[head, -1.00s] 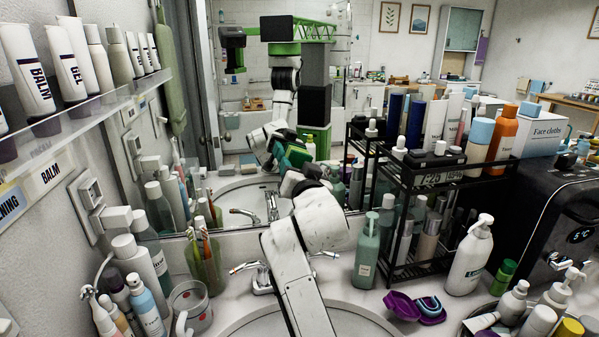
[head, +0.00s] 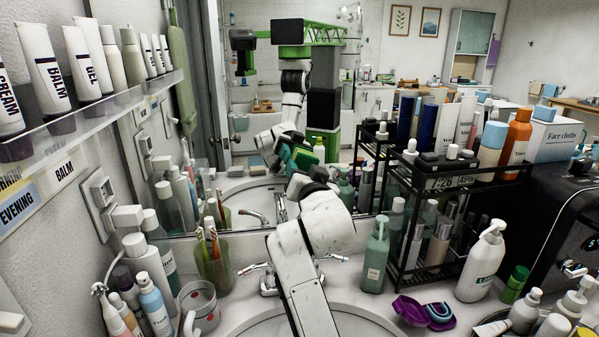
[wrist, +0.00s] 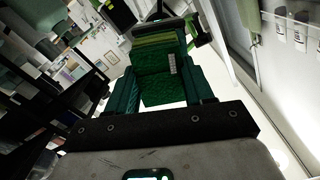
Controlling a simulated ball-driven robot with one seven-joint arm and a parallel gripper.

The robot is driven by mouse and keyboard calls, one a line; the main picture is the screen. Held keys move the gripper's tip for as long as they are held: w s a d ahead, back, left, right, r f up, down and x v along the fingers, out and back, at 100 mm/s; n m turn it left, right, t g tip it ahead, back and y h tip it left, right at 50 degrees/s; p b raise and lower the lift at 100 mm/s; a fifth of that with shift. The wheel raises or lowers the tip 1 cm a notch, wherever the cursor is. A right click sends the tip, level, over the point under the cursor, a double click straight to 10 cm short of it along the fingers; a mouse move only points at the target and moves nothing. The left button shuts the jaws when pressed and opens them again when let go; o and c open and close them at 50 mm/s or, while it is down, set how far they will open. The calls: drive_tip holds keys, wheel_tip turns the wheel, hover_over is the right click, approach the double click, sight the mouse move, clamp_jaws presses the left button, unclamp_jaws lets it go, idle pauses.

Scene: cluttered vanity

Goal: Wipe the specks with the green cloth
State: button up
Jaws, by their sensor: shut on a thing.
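My gripper (wrist: 160,88) shows in the wrist view with its teal fingers on either side of the green cloth (wrist: 158,62), shut on it. The cloth looks folded, with lighter green stripes at its far edge and a small pale patch on its face. I cannot tell whether the cloth touches the glass. I cannot make out any specks.
A black rack (head: 440,185) of bottles stands right of my arm, with a green pump bottle (head: 375,258) beside it. A toothbrush cup (head: 213,265) and a spotted mug (head: 200,308) stand left. A shelf of tubes (head: 95,115) juts from the left wall. The basin (head: 345,318) lies below.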

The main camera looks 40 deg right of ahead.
drive_tip(key=shift+s+d, duration=0.5)
drive_tip(key=shift+d, duration=0.25)
idle(1.5)
drive_tip(key=v, duration=0.5)
drive_tip(key=shift+w+f, duration=0.1)
idle(0.3)
